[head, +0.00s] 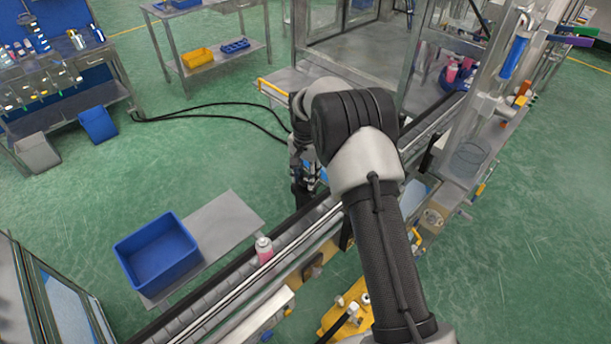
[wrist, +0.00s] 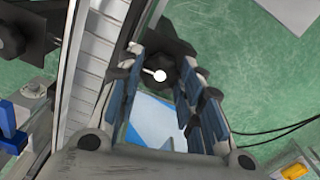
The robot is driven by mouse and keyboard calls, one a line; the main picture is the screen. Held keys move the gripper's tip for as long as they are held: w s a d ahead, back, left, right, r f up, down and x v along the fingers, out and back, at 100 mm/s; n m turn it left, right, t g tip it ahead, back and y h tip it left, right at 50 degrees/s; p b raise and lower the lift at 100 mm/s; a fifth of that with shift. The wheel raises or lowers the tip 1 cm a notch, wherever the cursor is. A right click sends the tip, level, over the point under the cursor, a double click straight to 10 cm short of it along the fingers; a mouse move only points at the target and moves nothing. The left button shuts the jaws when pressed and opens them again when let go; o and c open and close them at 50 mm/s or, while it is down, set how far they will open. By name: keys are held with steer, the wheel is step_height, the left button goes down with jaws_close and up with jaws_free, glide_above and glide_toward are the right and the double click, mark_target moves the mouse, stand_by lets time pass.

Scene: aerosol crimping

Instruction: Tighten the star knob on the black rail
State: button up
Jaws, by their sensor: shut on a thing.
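The star knob (wrist: 166,52) is black, with a small pale round end and short pin in front of it in the wrist view. It sits beside the black rail (wrist: 122,44) on the conveyor's edge. My gripper (wrist: 161,66) has its blue-padded fingers on both sides of the knob and is shut on it. The fingers hide parts of the knob's outline. In the head view, my gripper (head: 307,180) is low at the conveyor's far side, mostly covered by my arm. The knob cannot be made out there.
The conveyor (head: 215,293) runs diagonally, with a pink can (head: 264,250) standing on it. A blue bin (head: 157,254) is on a grey plate beside it. Black cables (head: 215,107) lie on the green floor. A machine frame (head: 475,130) stands at the right.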

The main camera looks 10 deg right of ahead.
mark_target(306, 179)
steer(key=shift+m, duration=0.3)
stand_by(0.4)
steer(key=o, duration=1.1)
steer(key=shift+r, duration=0.15)
step_height(306, 179, up, 12)
steer(key=shift+f, duration=0.1)
